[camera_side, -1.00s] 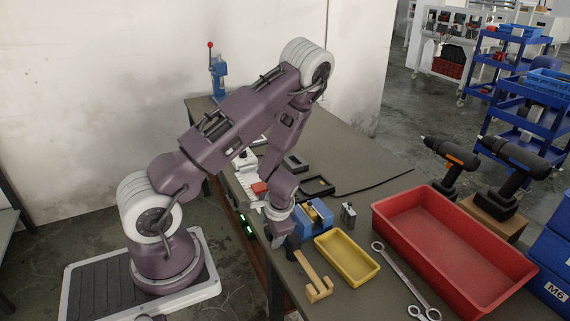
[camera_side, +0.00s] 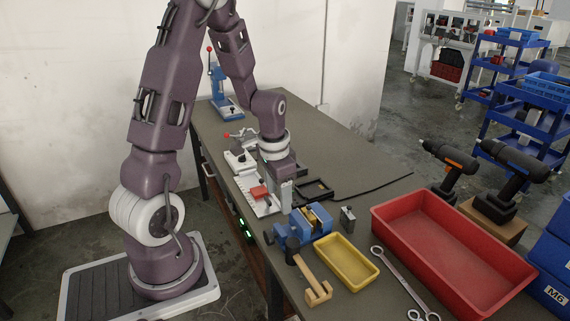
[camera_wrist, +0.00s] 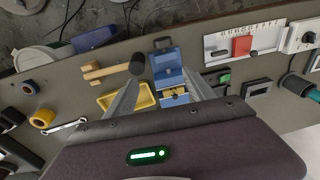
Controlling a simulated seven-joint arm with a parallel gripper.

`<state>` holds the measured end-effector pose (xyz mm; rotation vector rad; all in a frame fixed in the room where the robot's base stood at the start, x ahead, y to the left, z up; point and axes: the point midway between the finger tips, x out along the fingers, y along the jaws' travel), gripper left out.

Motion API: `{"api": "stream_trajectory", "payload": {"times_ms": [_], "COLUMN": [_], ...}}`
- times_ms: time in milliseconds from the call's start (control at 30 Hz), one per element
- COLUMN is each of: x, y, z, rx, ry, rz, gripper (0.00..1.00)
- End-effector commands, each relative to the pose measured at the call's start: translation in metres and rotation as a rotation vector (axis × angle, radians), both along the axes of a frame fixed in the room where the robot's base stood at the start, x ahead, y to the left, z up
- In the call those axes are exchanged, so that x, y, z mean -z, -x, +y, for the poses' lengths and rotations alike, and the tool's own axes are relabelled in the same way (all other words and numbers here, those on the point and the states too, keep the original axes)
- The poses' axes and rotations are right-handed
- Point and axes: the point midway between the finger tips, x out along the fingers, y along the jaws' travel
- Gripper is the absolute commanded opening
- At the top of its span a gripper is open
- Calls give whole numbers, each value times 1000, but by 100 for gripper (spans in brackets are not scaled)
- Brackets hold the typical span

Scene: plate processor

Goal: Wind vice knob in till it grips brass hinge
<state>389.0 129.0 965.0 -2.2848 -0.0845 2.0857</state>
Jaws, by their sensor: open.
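The blue vice (camera_side: 303,226) stands on the bench near its front edge, and in the wrist view it (camera_wrist: 166,66) lies between my fingers. A yellow brass piece, apparently the hinge (camera_wrist: 175,97), sits at the vice's jaw end; whether the jaws touch it is too small to tell. A dark bar, apparently the vice knob (camera_wrist: 162,43), shows at the vice's far end in the wrist view. My gripper (camera_wrist: 162,79) is open, its two fingers apart with nothing between them. In the side view it is just behind the vice, above the bench; its fingertips are hard to make out.
A mallet (camera_side: 311,278) lies close beside the vice. The yellow tray (camera_side: 346,260), a spanner (camera_side: 400,280) and the large red bin (camera_side: 450,255) are to the right. A white fixture with a red block (camera_side: 259,193) is left of my gripper. Black frames lie behind.

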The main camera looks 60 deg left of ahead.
Motion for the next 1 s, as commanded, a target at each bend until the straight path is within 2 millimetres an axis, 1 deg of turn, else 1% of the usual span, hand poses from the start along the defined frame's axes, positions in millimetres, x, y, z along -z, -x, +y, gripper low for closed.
{"api": "stream_trajectory", "payload": {"times_ms": [33,100,267,400,500,600,700,1000], "x": [-13,-29,-66,-96,-113,-125,-132,-134], "y": [-2,-4,-2,4,10,16,20,21], "z": [-5,-14,-34,-52,-63,-72,-76,-78], "rx": [2,0,-7,-18,-25,-31,-36,-39], "ry": [-11,-22,-42,-50,-49,-48,-45,-44], "rz": [-21,-45,-104,-162,-197,-224,-240,-246], "gripper": [63,63,63,63,63,63,63,63]}}
